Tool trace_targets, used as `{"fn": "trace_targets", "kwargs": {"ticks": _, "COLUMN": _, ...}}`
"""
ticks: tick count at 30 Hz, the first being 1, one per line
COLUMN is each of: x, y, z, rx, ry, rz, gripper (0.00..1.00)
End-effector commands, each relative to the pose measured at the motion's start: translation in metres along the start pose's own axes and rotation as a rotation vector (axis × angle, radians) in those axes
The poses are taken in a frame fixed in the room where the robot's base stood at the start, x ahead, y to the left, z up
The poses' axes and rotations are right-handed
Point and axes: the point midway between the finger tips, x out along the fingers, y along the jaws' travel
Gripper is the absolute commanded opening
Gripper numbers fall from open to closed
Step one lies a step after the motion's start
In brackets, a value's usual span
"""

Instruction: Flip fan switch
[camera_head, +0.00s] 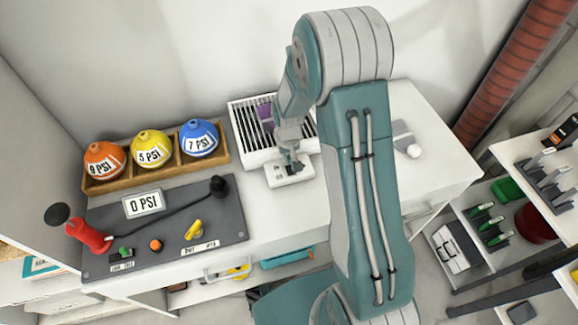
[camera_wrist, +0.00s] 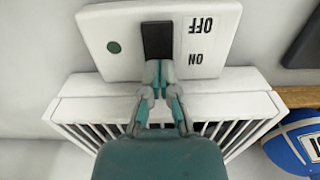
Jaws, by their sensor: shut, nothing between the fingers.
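The fan switch is a black rocker (camera_wrist: 158,40) on a white plate (camera_wrist: 110,25). Beside it are the words OFF and ON, upside down in the wrist view, with a dark green round spot on the other side. In the head view the plate (camera_head: 290,177) lies in front of the white slatted fan box (camera_head: 245,143). My gripper (camera_wrist: 158,68) is shut and empty. Its fingertips are at the ON end of the rocker and hide that end. I cannot tell whether they touch it. In the head view my gripper (camera_head: 291,162) is over the plate.
A wooden tray (camera_head: 105,185) with orange, yellow and blue balls stands left of the fan box. A grey panel (camera_head: 205,218) with a pump lever and knobs lies at the front left. A grey and white item (camera_head: 405,142) lies at the right. Shelves stand further right.

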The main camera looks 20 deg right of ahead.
Motion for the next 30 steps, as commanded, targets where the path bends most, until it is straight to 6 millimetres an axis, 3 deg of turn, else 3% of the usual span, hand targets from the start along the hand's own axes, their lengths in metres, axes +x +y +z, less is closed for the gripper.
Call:
{"fn": "trace_targets", "kwargs": {"ticks": 7, "x": -0.001, "y": 0.0, "z": 0.0, "rx": 0.0, "ry": 0.0, "rz": 0.0, "gripper": 0.0}}
{"fn": "trace_targets", "kwargs": {"ticks": 30, "x": -0.054, "y": 0.0, "z": 0.0, "rx": 0.0, "ry": 0.001, "rz": 0.0, "gripper": 0.0}}
